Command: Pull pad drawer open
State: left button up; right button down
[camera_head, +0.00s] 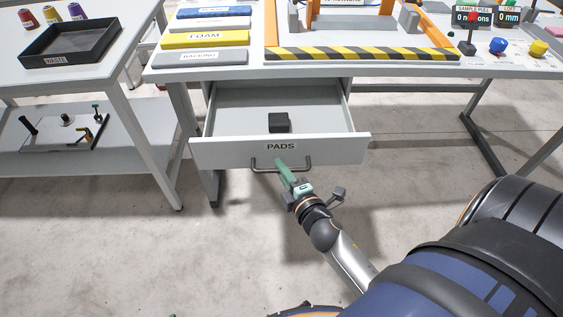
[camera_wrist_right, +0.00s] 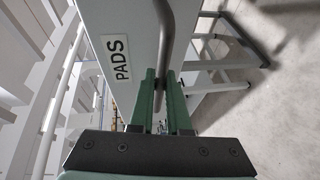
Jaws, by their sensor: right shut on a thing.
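The pad drawer (camera_head: 229,153) under the table is pulled out, its front labelled PADS, and its inside shows from above. A small dark block (camera_head: 279,122) sits inside it. The drawer's dark bar handle (camera_head: 305,165) runs along the front below the label. My right gripper (camera_head: 281,165) is shut on the handle near its middle. In the right wrist view, the green fingers (camera_wrist_right: 161,95) are on either side of the handle bar (camera_wrist_right: 166,40), beside the PADS label.
Above the drawer is the table (camera_head: 355,71) with foam and backing slabs and a gantry with a striped bar (camera_head: 360,54). A side table at left holds a black waste tray (camera_head: 70,57). The floor in front of the drawer is clear apart from my arm.

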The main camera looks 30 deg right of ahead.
jog(key=c, duration=0.9)
grip_release()
